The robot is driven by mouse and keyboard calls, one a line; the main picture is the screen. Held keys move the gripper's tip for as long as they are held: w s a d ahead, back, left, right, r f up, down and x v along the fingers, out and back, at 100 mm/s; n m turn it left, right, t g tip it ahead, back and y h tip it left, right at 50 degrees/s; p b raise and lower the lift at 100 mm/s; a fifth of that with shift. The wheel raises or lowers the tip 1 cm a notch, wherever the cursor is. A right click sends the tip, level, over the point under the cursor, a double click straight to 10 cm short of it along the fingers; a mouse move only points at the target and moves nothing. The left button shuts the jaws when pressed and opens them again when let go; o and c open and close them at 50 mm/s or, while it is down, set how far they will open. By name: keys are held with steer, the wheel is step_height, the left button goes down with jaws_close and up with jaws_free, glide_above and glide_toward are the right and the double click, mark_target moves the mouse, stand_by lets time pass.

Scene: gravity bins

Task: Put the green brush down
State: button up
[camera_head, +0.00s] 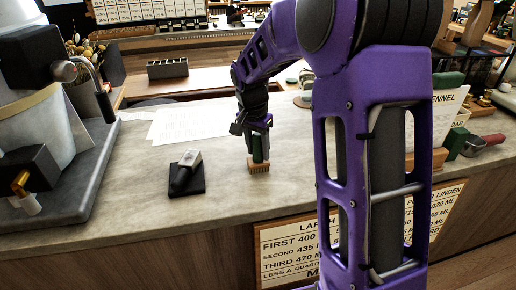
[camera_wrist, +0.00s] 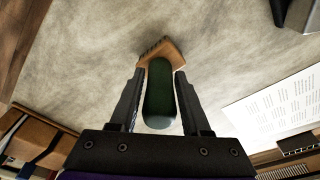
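The green brush (camera_head: 258,166) stands upright on the grey counter at the picture's middle, its green handle up and its wooden, bristled head down at the counter top. In the wrist view its green handle (camera_wrist: 160,90) lies between my two fingers, with the wooden head (camera_wrist: 162,50) just beyond the fingertips. My gripper (camera_head: 258,146) points down from above and is closed around the handle close to the head. Whether the bristles bear fully on the counter (camera_head: 225,205) is hard to tell.
A black pad with a light-topped tool (camera_head: 187,175) lies to the left. White paper sheets (camera_head: 190,122) lie behind. A large machine (camera_head: 50,140) stands at far left. A red-handled item (camera_head: 485,144) sits at far right. The counter's front edge is near; bare counter surrounds the brush.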

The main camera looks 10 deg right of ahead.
mark_target(254, 164)
steer(key=shift+o, duration=1.2)
steer(key=shift+r, duration=0.15)
step_height(254, 164, up, 12)
steer(key=s+a+p, duration=0.1)
steer(key=shift+s+a+p, duration=0.15)
steer(key=shift+p, duration=0.2)
